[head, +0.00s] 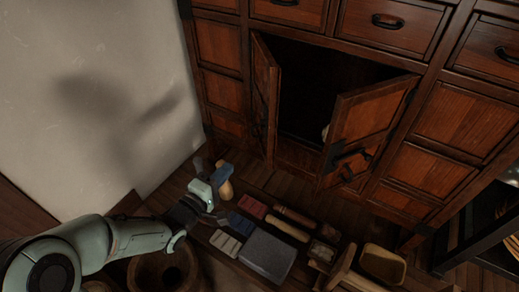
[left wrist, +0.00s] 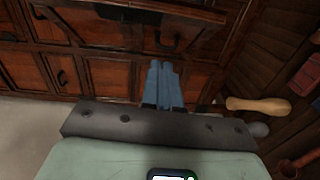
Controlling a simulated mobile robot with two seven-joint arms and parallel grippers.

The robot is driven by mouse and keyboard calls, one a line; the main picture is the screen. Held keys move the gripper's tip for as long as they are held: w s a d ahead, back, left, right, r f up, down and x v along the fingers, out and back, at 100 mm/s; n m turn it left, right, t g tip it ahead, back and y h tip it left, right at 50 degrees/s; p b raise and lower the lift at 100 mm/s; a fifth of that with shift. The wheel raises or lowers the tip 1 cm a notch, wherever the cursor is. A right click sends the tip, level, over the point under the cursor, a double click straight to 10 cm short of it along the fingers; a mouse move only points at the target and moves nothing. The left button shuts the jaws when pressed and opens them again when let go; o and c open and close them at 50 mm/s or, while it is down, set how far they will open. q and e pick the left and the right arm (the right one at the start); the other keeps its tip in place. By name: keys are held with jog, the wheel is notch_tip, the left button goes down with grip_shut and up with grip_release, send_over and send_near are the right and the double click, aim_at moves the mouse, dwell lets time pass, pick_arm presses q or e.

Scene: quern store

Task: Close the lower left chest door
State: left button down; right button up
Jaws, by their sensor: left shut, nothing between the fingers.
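The wooden chest (head: 225,95) has two doors standing open around a dark cupboard opening. The lower left chest door (head: 264,98) is swung out toward me, seen nearly edge-on, with a dark metal handle. The right door (head: 367,125) also stands open, with black fittings on its face. My left gripper (head: 223,168) is low in front of the chest, below and left of the left door, apart from it in the picture. Its blue fingers (left wrist: 164,84) are together and empty in the left wrist view, pointing at the chest front. My right gripper is not visible.
A low surface in front of the chest holds a grey block (head: 267,256), a red brush-like block (head: 252,206), wooden-handled tools (head: 287,229) and a wooden bowl (head: 383,264). A tan handle (left wrist: 258,104) lies beside my left fingers. A pale wall (head: 90,90) bounds the left.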

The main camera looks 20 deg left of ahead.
pick_arm(q)
jog(key=r, duration=0.1)
send_near(267, 135)
jog(key=w+a, duration=0.2)
jog(key=w, duration=0.2)
jog(key=shift+w+d+f+t, duration=0.15)
jog(key=shift+w+d, duration=0.15)
jog(key=shift+d, duration=0.15)
jog(key=shift+w+d+f+t, duration=0.2)
jog(key=shift+w+d, duration=0.1)
jog(key=shift+d, duration=0.15)
jog(key=shift+w+d, duration=0.35)
jog(key=shift+d, duration=0.1)
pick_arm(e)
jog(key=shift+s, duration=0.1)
pick_arm(q)
jog(key=w+d+b, duration=0.4)
jog(key=w+d, duration=0.3)
jog(key=shift+d, duration=0.4)
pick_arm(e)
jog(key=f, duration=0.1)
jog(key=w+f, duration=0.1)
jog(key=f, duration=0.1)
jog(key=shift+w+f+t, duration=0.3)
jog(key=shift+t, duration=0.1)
